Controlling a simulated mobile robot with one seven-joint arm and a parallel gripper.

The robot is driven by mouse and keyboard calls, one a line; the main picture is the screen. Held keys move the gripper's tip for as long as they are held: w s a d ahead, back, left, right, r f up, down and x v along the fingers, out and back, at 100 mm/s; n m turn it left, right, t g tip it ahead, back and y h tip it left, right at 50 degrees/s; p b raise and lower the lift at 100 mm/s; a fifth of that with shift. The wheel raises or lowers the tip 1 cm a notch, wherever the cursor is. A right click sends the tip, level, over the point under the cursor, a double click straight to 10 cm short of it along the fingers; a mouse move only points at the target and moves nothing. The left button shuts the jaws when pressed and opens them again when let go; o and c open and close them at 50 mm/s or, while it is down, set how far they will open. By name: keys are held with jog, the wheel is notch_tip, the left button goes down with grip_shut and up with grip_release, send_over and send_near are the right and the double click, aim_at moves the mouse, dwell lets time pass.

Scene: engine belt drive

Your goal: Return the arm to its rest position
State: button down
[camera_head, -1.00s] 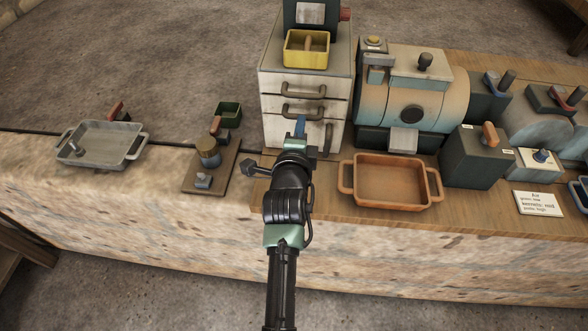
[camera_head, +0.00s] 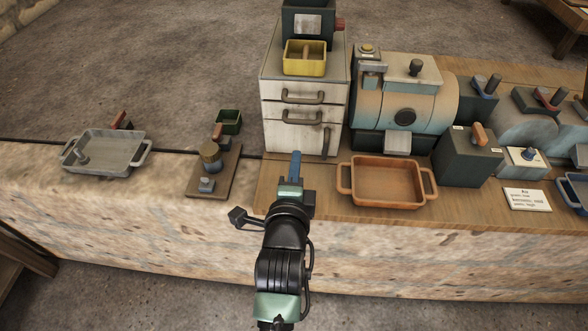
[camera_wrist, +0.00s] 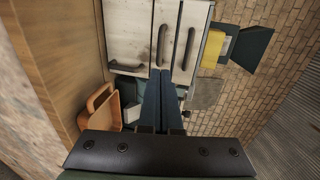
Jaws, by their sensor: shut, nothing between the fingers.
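My gripper (camera_head: 295,168) is in the middle of the head view, with blue fingers shut together and nothing between them. It is over the front part of the bench, in front of the white drawer cabinet (camera_head: 303,123) and left of the orange tray (camera_head: 386,184). In the wrist view the two fingers (camera_wrist: 161,100) lie side by side and point at the cabinet's drawer fronts (camera_wrist: 150,30). My arm reaches in from the bottom of the head view.
A grey tray (camera_head: 104,152) and a small wooden board with a knob (camera_head: 212,172) are on the left of the bench. A yellow box (camera_head: 304,58) stands on the cabinet. The engine-like machine (camera_head: 405,98) and a dark green box with a lever (camera_head: 468,156) are on the right.

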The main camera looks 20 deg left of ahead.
jog(key=shift+v, duration=1.05)
jog(key=w+d+r+n+t+h+p, duration=0.1)
jog(key=d+r+n+t+p, duration=0.25)
jog(key=r, duration=1.25)
jog(key=w+d+r+n+t+p, duration=0.1)
jog(key=d+r+n+t+p, duration=0.2)
jog(key=r, duration=1.3)
jog(key=s+d+r+n+t+h+p, duration=0.1)
jog(key=s+r, duration=0.3)
jog(key=r, duration=0.5)
jog(key=s+d+r+n+t+h+p, duration=0.1)
jog(key=s+d+r+n, duration=0.3)
jog(key=r, duration=0.5)
jog(key=s+d+r+n+t+h+p, duration=0.1)
jog(key=s+d+r+n+t, duration=0.2)
jog(key=r, duration=0.6)
jog(key=shift+s+t, duration=0.35)
jog(key=shift+s, duration=0.45)
